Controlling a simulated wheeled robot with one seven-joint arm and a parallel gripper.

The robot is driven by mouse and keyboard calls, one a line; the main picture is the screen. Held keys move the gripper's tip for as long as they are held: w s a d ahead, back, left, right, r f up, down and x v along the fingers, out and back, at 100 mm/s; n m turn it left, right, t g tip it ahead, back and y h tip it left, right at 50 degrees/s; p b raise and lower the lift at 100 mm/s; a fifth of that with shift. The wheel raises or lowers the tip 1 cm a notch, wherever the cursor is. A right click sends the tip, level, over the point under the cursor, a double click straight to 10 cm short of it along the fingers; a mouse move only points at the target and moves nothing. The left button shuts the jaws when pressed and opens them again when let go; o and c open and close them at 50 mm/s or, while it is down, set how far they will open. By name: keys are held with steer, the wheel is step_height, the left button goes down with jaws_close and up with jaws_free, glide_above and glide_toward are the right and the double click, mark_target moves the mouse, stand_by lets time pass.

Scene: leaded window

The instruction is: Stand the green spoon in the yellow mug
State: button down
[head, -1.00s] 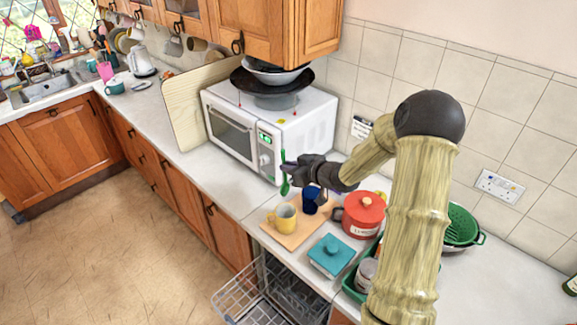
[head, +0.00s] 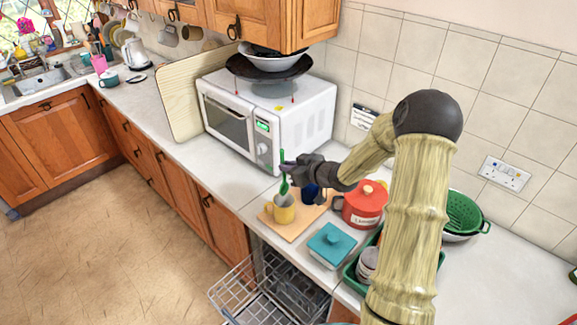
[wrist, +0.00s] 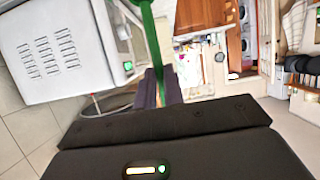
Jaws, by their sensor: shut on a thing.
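In the wrist view the spoon (wrist: 152,38) runs up from between the dark fingers (wrist: 160,88). The yellow mug (head: 281,214) stands upright on a wooden board (head: 298,232). The spoon's bowl appears just above the mug's rim. I cannot tell whether it is exactly over the opening. The mug does not show in the wrist view.
A dark blue mug (head: 310,194) stands behind the yellow mug, partly hidden by my gripper. A red pot (head: 364,206) is to the right, a teal lidded dish (head: 331,245) in front. The white microwave (head: 265,120) stands behind. An open dishwasher rack (head: 265,295) juts out below the counter.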

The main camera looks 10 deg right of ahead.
mark_target(286, 183)
steer(key=shift+s+f+b, duration=0.1)
steer(key=shift+f+b, duration=2.5)
steer(key=shift+f, duration=1.15)
steer(key=c, duration=1.4)
jaws_free()
steer(key=shift+c, duration=0.2)
steer(key=b+v, duration=0.2)
steer(key=v, duration=1.5)
steer(key=shift+s, duration=0.2)
steer(key=shift+d, duration=0.2)
